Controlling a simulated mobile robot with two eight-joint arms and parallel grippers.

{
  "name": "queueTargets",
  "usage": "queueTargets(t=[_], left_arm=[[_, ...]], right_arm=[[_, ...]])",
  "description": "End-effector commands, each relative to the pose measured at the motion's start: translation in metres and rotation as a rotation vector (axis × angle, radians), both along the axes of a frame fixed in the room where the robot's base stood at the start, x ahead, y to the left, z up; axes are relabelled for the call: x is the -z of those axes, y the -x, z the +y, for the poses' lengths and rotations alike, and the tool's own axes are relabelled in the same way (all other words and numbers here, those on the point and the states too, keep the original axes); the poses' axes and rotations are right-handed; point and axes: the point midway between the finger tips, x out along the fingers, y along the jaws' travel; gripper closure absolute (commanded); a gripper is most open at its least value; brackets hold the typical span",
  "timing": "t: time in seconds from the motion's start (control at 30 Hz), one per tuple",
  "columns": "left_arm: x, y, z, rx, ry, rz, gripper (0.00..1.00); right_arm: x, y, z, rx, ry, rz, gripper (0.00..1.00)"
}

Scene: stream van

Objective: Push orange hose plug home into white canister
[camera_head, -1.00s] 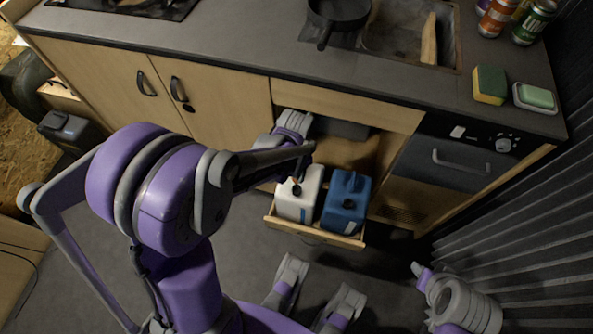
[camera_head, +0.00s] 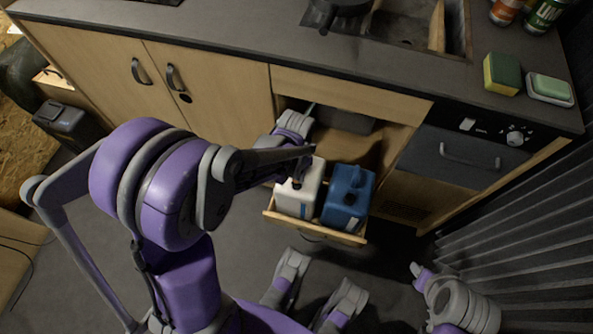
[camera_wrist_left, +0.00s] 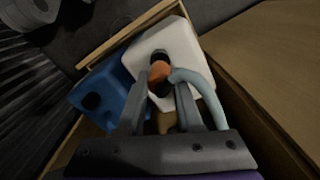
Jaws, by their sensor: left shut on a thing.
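The white canister (camera_head: 299,196) stands upright in the pulled-out drawer, left of the blue canister; it also shows in the left wrist view (camera_wrist_left: 187,45). My left gripper (camera_wrist_left: 161,82) is shut on the orange hose plug (camera_wrist_left: 159,73), over the canister's top by its dark opening. A pale grey-blue hose (camera_wrist_left: 207,92) curves away from the plug, past the right finger. The fingers cover part of the plug, so I cannot tell how deep it sits. In the head view my left forearm hides much of the gripper and the plug. My right gripper is not seen.
The blue canister (camera_head: 347,197) stands close beside the white one. The wooden drawer front (camera_head: 315,230) edges both. The cabinet opening and a worktop (camera_head: 240,48) lie behind and above my left wrist. Clear floor lies in front of the drawer.

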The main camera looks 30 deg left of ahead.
Motion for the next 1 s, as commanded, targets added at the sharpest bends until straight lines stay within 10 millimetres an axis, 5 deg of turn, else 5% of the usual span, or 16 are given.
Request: queueTargets(t=[1.0], left_arm=[[0.019, 0.000, 0.000, 0.000, 0.000, 0.000, 1.00]], right_arm=[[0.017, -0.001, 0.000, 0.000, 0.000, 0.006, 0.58]])
